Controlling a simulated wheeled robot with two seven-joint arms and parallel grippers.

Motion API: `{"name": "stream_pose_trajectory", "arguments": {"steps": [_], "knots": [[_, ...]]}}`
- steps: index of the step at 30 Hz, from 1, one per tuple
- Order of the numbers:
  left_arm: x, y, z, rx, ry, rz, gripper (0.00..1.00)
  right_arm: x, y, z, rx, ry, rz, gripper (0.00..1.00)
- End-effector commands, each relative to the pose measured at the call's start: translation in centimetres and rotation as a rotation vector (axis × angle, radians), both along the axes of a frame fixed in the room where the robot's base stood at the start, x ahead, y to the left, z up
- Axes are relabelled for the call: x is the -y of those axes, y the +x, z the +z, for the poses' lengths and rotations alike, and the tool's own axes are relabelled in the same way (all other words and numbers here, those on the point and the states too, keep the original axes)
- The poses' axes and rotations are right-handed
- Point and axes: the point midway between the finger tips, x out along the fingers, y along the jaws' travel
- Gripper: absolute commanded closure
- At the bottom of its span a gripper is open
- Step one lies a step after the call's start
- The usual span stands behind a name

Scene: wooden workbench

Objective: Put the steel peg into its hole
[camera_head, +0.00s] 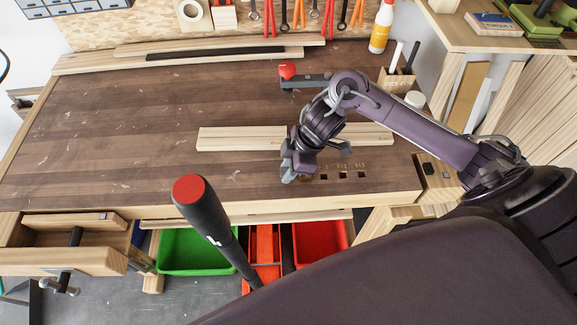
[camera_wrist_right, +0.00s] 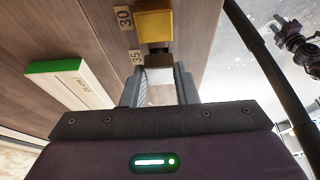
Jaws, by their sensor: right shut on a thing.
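My right gripper (camera_head: 298,172) is low over the front of the workbench, just left of a row of dark square holes (camera_head: 343,175). In the right wrist view its two fingers are shut on the steel peg (camera_wrist_right: 159,76), a pale grey square-ended block between the fingertips. A dark hole (camera_wrist_right: 158,48) beside the label 35 (camera_wrist_right: 136,57) shows just beyond the peg. The peg's lower end is hidden, so I cannot tell how it sits relative to the bench. In the head view the gripper hides the peg. My left gripper is not in view.
A yellow block (camera_wrist_right: 154,22) stands beside the label 30 (camera_wrist_right: 123,18). Pale boards (camera_head: 235,138) lie behind the gripper. The left of the benchtop (camera_head: 100,130) is clear.

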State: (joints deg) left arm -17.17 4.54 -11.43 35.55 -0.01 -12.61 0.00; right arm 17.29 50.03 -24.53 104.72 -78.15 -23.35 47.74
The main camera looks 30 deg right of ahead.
Motion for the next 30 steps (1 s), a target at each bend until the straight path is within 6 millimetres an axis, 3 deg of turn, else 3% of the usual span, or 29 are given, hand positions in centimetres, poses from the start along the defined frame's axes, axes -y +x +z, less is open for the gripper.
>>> {"name": "stream_pose_trajectory", "arguments": {"steps": [6, 7, 12, 22, 30], "knots": [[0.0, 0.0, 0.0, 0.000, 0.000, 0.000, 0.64, 0.0, 0.0, 0.0, 0.000, 0.000, 0.000, 0.98], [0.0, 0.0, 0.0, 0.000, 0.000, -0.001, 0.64, 0.0, 0.0, 0.0, 0.000, 0.000, 0.000, 0.69], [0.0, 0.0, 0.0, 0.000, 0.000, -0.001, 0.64, 0.0, 0.0, 0.0, 0.000, 0.000, 0.000, 0.48], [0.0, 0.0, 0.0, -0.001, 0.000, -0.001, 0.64, 0.2, 0.0, 0.4, 0.002, 0.000, 0.001, 0.48], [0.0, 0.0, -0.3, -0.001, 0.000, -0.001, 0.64, 1.7, -0.7, 4.3, 0.005, -0.004, 0.002, 0.48]]}}
